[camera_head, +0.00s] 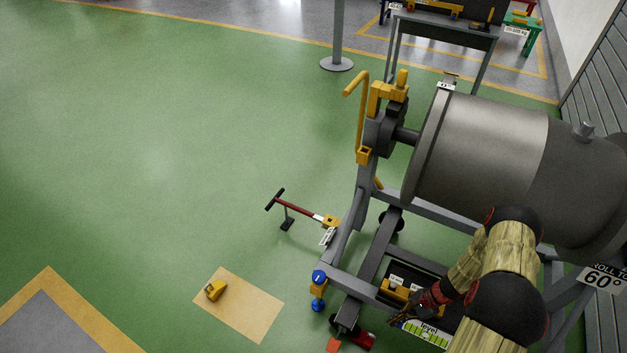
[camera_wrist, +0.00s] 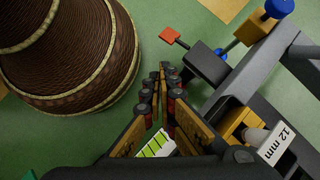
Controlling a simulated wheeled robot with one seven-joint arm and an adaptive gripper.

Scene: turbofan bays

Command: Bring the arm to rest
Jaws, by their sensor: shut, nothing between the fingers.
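My gripper (camera_head: 403,317) is low at the right of the head view, at the end of my bent arm (camera_head: 505,280). It is over or beside the lower frame of the engine stand, close to the dark tray (camera_head: 438,288) and the green "level" label (camera_head: 427,333). In the wrist view my gripper (camera_wrist: 165,72) has its fingers together with nothing between them. The green label (camera_wrist: 157,146) shows partly behind the fingers. Whether the fingers touch the tray cannot be told.
The grey engine drum (camera_head: 480,145) on its stand (camera_head: 345,220) fills the right side. A yellow block (camera_wrist: 238,126) and "12 mm" label (camera_wrist: 277,146) lie right of my fingers. A red-handled jack (camera_head: 300,208) and tan mat (camera_head: 250,312) are on the floor. Green floor at left is clear.

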